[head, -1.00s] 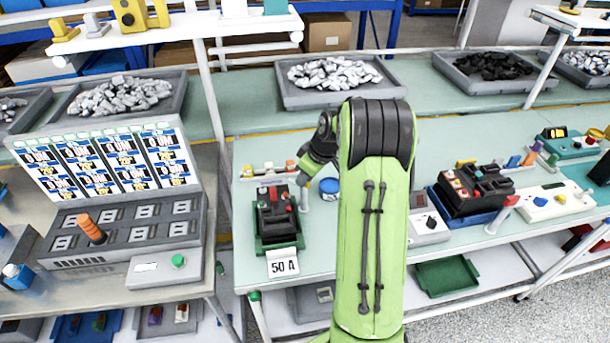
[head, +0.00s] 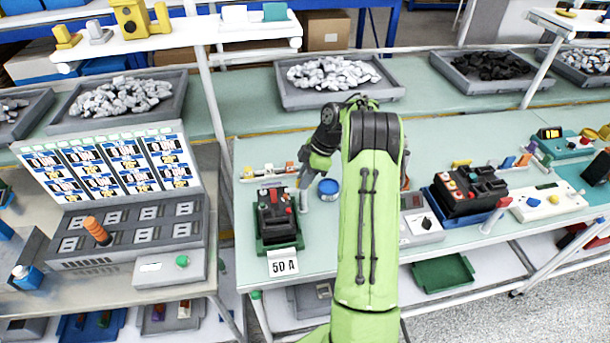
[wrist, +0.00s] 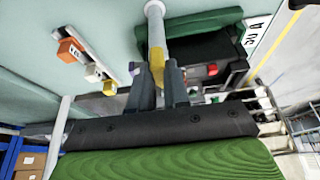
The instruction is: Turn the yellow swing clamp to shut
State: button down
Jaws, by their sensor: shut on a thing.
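The yellow clamp part (wrist: 157,64) is between my fingertips in the wrist view, beside a pale grey post (wrist: 155,22). My gripper (wrist: 161,76) is shut on it; the fingers hide part of it. In the head view my gripper (head: 304,182) is at the right side of a black breaker (head: 276,212) in a green holder (head: 261,240), and I cannot make out the yellow part there. The breaker with its red part also shows in the wrist view (wrist: 200,45). A "50 A" card (head: 283,266) stands at the holder's front.
A blue round tub (head: 328,189) stands close to the right of my gripper. A rack with small coloured blocks (head: 268,172) is behind the breaker. A grey meter box (head: 420,222) and another black breaker (head: 468,190) are further right. Bare table lies in front of the tub.

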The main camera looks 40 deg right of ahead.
jog(key=shift+s+f, duration=0.15)
jog(key=shift+f, duration=0.15)
jog(key=c, duration=1.2)
grip_release()
jog(key=shift+o, duration=0.5)
jog(key=shift+r, duration=0.1)
jog(key=p+v, duration=0.5)
jog(key=v, duration=1)
jog(key=shift+w+d+r+p, duration=0.25)
jog(key=shift+w+r+p, duration=0.05)
jog(key=shift+r, duration=0.1)
